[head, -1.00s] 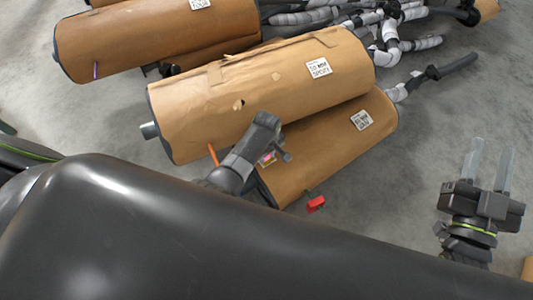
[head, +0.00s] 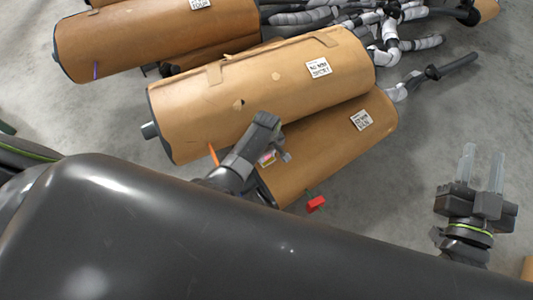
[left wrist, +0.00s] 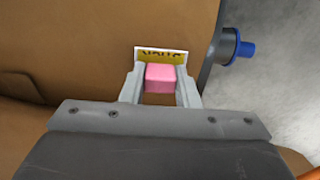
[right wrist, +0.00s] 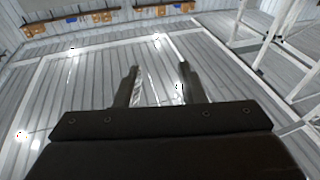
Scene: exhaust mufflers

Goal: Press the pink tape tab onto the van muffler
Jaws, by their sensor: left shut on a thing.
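My left gripper (head: 276,152) is shut on a pink tape tab (left wrist: 160,77), which shows between its fingers in the left wrist view. A small yellow and white label with dark lettering (left wrist: 162,55) shows just beyond the tab. Brown-wrapped muffler surface (left wrist: 110,30) lies below and around it; whether the tab touches it I cannot tell. In the head view the gripper is over the lower edge of a large brown muffler (head: 230,100) and a second one (head: 340,150) below it. Which is the van muffler I cannot tell. My right gripper (head: 481,168) is open and empty over bare floor.
Another brown muffler (head: 160,35) lies at the upper left. Grey wrapped pipes (head: 390,35) lie at the top. A red tab (head: 316,204) and an orange strip (head: 213,155) are near the mufflers. A blue cap (left wrist: 245,50) is on a pipe end. Grey floor (head: 460,110) is clear at right.

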